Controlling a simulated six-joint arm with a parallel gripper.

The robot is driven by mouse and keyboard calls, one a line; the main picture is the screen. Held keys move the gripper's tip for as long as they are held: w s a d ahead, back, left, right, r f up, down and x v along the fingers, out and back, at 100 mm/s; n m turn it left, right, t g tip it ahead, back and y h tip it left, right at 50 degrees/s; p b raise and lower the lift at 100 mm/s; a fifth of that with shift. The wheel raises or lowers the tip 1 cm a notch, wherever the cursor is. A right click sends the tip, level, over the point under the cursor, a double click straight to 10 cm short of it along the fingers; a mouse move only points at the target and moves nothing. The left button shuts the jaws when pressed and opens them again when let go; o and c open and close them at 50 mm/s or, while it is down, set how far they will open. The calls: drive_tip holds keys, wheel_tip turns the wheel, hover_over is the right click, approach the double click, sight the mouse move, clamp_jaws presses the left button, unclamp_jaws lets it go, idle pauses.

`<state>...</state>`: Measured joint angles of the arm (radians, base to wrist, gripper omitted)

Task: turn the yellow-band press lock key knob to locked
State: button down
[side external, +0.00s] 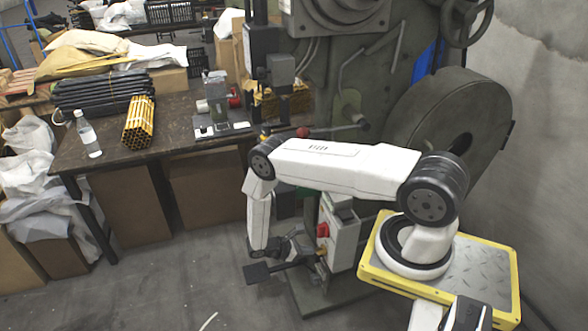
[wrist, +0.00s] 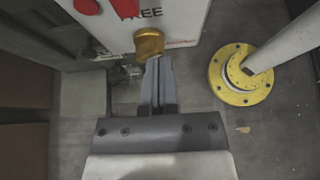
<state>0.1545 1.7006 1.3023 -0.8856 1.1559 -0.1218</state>
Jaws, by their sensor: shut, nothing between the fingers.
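The lock key knob is a small brass-coloured knob (wrist: 149,44) low on the front of a white box (wrist: 176,22). Printed letters reading "REE" show above it in the wrist view, the start of the word hidden by a red part (wrist: 124,8). My gripper (wrist: 156,64) is shut and empty, its fingertips just below the knob and overlapping its lower edge in the picture; I cannot tell whether they touch. In the side view my gripper (side external: 310,258) points right at the box (side external: 345,240), close to the knob. I cannot make out a yellow band.
A red knob (side external: 323,230) sits on the box above the brass one. A pole on a yellow round flange (wrist: 238,76) stands to the right in the wrist view. The workbench (side external: 180,128) with bottle and tubes is behind. Grey floor (side external: 200,285) is clear at left.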

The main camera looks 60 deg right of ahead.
sight(319, 251)
drive_tip(key=shift+w+a, duration=1.15)
drive_tip(key=shift+w, duration=0.1)
drive_tip(key=shift+w+d, duration=0.35)
drive_tip(key=shift+w, duration=0.25)
drive_tip(key=shift+w+d, duration=0.3)
drive_tip(key=shift+w, duration=0.3)
drive_tip(key=shift+s+d, duration=0.1)
drive_tip(key=shift+d, duration=0.05)
drive_tip(key=shift+s+d, duration=2.3)
drive_tip(key=shift+s, duration=0.05)
drive_tip(key=shift+s+a+f, duration=0.15)
drive_tip(key=shift+f, duration=0.4)
